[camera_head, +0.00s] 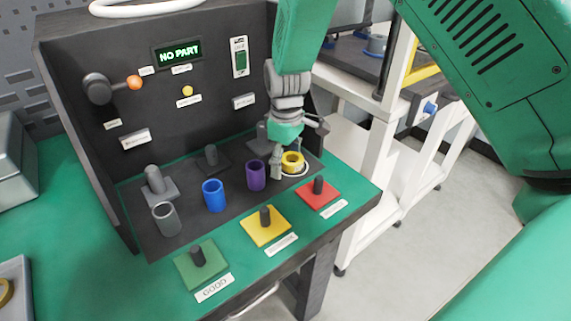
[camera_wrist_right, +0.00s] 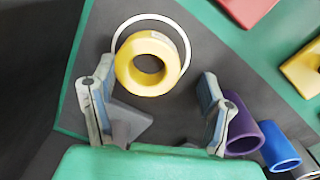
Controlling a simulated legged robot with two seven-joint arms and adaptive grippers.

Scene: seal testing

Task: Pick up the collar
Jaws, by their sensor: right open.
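The collar is a short, thick yellow ring (camera_head: 292,159) at the right end of a row of hollow cylinders on the dark fixture base. A thin white ring outline surrounds it. In the right wrist view the collar (camera_wrist_right: 147,84) lies ahead of the fingers with its hole facing the camera. My right gripper (camera_head: 283,168) points down close beside the collar. In the wrist view its two fingers are spread apart, with the collar roughly between and beyond the tips, and nothing is gripped. Whether a finger touches the collar cannot be told. My left gripper is not in view.
Purple (camera_head: 256,175), blue (camera_head: 213,195) and grey (camera_head: 165,219) cylinders stand left of the collar. Green (camera_head: 201,266), yellow (camera_head: 265,227) and red (camera_head: 319,194) plates with dark pegs lie in front. A dark panel with a "NO PART" display (camera_head: 178,53) rises behind.

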